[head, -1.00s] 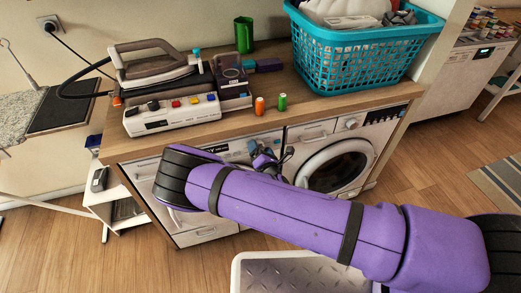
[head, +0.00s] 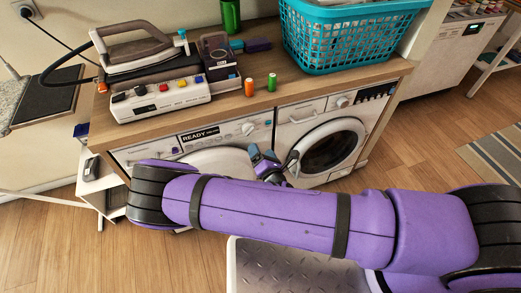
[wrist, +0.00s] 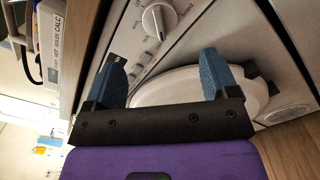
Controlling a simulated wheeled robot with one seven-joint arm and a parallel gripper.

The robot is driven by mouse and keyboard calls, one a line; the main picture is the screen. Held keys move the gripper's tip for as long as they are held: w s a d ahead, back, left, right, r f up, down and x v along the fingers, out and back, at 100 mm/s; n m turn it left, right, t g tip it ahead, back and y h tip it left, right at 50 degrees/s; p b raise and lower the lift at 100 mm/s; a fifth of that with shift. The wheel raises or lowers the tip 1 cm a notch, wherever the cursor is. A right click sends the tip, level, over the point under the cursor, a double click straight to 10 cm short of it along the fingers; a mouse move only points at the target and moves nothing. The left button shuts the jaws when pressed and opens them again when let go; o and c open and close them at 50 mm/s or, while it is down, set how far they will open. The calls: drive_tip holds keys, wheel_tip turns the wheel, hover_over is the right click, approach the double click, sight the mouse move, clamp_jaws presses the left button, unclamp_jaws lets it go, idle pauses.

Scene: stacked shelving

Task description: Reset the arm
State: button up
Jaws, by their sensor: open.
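My purple arm stretches across the lower part of the head view, and its far end folds back behind the forearm. My gripper (head: 264,160) shows small there, in front of the washing machines and below the counter edge. In the wrist view my gripper (wrist: 163,82) has its two blue fingertips wide apart with nothing between them. Beyond the fingers are a washing machine's white front, a control knob (wrist: 159,19) and a round door (wrist: 185,88). I cannot tell whether the fingers touch the machine.
The wooden counter (head: 200,132) holds an iron (head: 145,52), a steam station (head: 160,98), an orange spool (head: 249,87), a green spool (head: 272,82) and a teal basket (head: 345,40). A left washing machine (head: 225,137) and a right one (head: 330,140) stand below. Open floor (head: 430,140) lies to the right.

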idle(0.4)
drive_tip(key=w+d+r+m+g+h, duration=0.1)
drive_tip(key=w+r+m+g+h, duration=0.2)
drive_tip(key=r+m, duration=0.45)
drive_tip(key=w+d+r+m+g+h, duration=0.2)
drive_tip(key=w+r+m+g+h, duration=0.15)
drive_tip(key=r+m, duration=0.35)
drive_tip(key=s+d+r+m+g+y, duration=0.1)
drive_tip(key=d+r+m+g, duration=0.2)
drive_tip(key=r, duration=0.7)
drive_tip(key=s+d+r+m+g+y, duration=0.1)
drive_tip(key=d+r+m+y, duration=0.15)
drive_tip(key=r+m, duration=0.45)
drive_tip(key=s+d+r+m, duration=0.1)
drive_tip(key=s+d+r, duration=0.4)
drive_tip(key=r, duration=0.3)
drive_tip(key=s+d+r+m, duration=0.1)
drive_tip(key=s+d+r, duration=0.3)
drive_tip(key=s+r, duration=0.3)
drive_tip(key=s+d+r+m+g+h, duration=0.1)
drive_tip(key=s+d+r+m, duration=0.1)
drive_tip(key=s, duration=0.6)
drive_tip(key=s+d+r+m+h, duration=0.1)
drive_tip(key=s+d+r, duration=0.4)
drive_tip(key=s, duration=0.4)
drive_tip(key=shift+d+m+g, duration=0.35)
drive_tip(key=shift+d, duration=0.3)
